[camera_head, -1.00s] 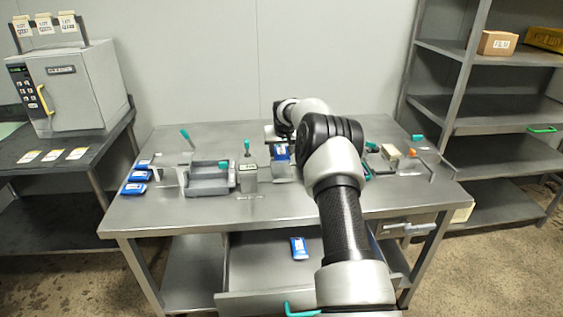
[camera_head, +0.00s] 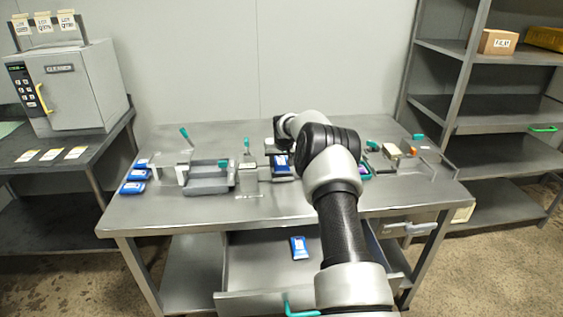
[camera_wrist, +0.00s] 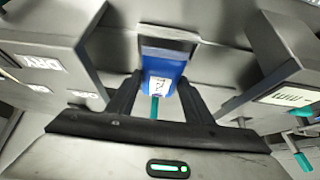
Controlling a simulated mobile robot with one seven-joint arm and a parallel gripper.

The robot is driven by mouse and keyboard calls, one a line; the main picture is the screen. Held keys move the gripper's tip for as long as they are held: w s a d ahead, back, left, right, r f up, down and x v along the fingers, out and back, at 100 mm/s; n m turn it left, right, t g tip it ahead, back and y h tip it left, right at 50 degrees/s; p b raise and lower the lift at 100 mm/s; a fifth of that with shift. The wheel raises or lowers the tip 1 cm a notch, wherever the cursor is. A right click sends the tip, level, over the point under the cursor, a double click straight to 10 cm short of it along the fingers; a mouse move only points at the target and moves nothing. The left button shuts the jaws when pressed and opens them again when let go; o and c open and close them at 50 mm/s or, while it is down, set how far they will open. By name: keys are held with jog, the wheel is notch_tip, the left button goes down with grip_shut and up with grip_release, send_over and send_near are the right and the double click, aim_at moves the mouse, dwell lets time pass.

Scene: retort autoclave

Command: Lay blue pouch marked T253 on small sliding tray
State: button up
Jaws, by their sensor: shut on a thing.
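My gripper (camera_wrist: 155,90) is shut on a blue pouch (camera_wrist: 163,68) with a white label; its marking is too small to read. In the head view the held pouch (camera_head: 282,161) is at the middle of the table, with my arm partly covering the gripper. In the wrist view the pouch lies between my dark fingers, in front of a small grey tray-like part (camera_wrist: 168,32). A grey part (camera_head: 283,177) also shows just below the pouch in the head view. I cannot tell whether the pouch touches it, or whether it is the small sliding tray.
A larger grey tray (camera_head: 208,190) stands to the left, with several blue pouches (camera_head: 133,187) at the table's left edge. Another blue pouch (camera_head: 299,248) lies in the open drawer (camera_head: 260,275). Labelled grey blocks (camera_wrist: 45,65) flank my gripper closely in the wrist view.

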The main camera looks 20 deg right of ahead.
jog(key=o, duration=1.2)
jog(key=shift+r, duration=0.1)
